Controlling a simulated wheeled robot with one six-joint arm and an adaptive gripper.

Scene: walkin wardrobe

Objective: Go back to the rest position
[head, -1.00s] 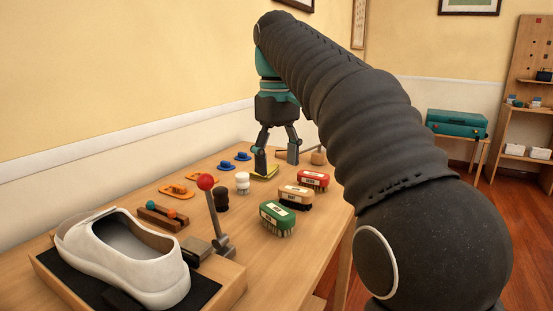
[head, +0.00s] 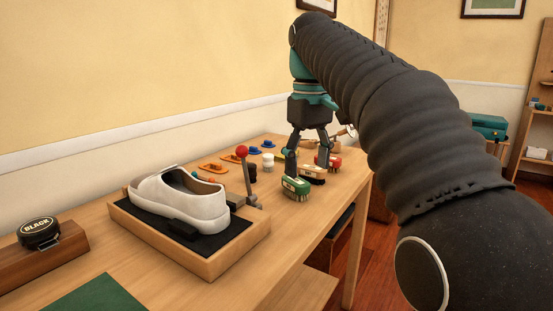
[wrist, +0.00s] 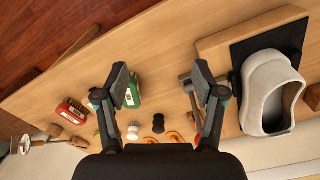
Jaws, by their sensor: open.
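My gripper (head: 307,165) is at the end of my dark ribbed arm, above the far part of the wooden table. A green brush (head: 296,188) shows just below the gripper in the head view; in the wrist view this brush (wrist: 134,92) is beside the left finger. The lever with a red knob (head: 242,151) stands left of the gripper, partly behind the right finger in the wrist view. Other brushes are partly hidden behind the fingers.
A white shoe (head: 185,201) sits on a black pad in a wooden tray (head: 250,243) nearer me. A black tin (head: 39,233) is on a wooden block at left, near a green mat (head: 100,296). The table's right edge drops to the floor. A teal case (head: 488,127) stands behind.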

